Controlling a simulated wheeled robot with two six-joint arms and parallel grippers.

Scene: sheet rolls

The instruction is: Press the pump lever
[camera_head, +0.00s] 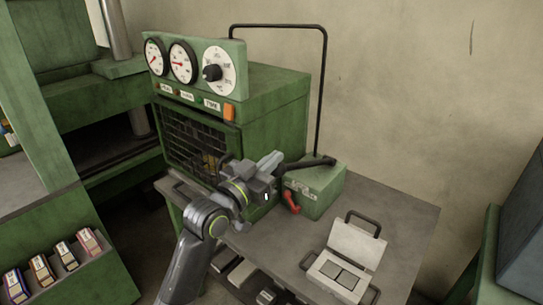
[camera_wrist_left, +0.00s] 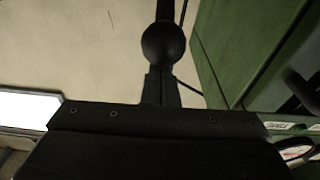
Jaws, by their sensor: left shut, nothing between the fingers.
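The pump is a small green box (camera_head: 318,188) on the grey bench, with a red handle (camera_head: 291,202) on its front. Its black lever (camera_head: 318,161) runs along the top towards the left, its near end close to my left gripper. My left gripper (camera_head: 272,161) is shut and empty at that end. In the left wrist view a black ball knob (camera_wrist_left: 165,45) on a dark rod appears just past my shut fingers (camera_wrist_left: 162,88). I cannot tell whether the fingers touch it. My right gripper is not in view.
A green press cabinet (camera_head: 275,95) with dials and a wire-mesh front stands behind my left gripper. A pale open case (camera_head: 355,248) lies on the bench (camera_head: 405,215) at right. Small boxes (camera_head: 63,256) sit in a rack at lower left.

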